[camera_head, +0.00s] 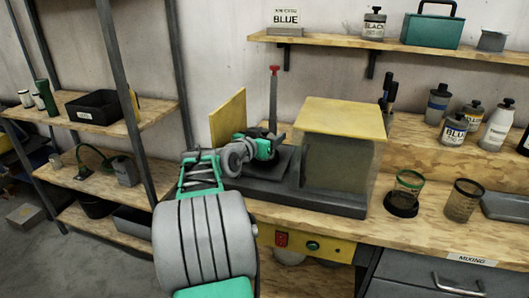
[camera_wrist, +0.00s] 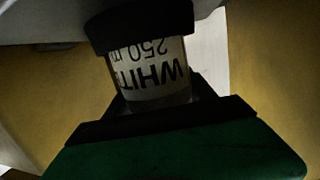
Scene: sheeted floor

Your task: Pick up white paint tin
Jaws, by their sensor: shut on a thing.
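The white paint tin (camera_wrist: 150,77) shows in the wrist view, a pale cylinder with a label reading "WHIT" and "250 m", upside down in that picture. A dark round part (camera_wrist: 142,22) covers its upper end there; I cannot tell whether it belongs to the tin. My gripper (camera_head: 266,150) is shut on the tin, over the grey base of a bench machine in the head view. In that view my arm and gripper hide the tin. Dark and green gripper parts fill the lower wrist view.
The machine has an upright yellow panel (camera_head: 228,119), a grey post with a red knob (camera_head: 274,95) and a yellow-topped box (camera_head: 342,118) close on the right. Two mesh cups (camera_head: 463,200) and several bottles stand further right. Shelving (camera_head: 150,115) stands left.

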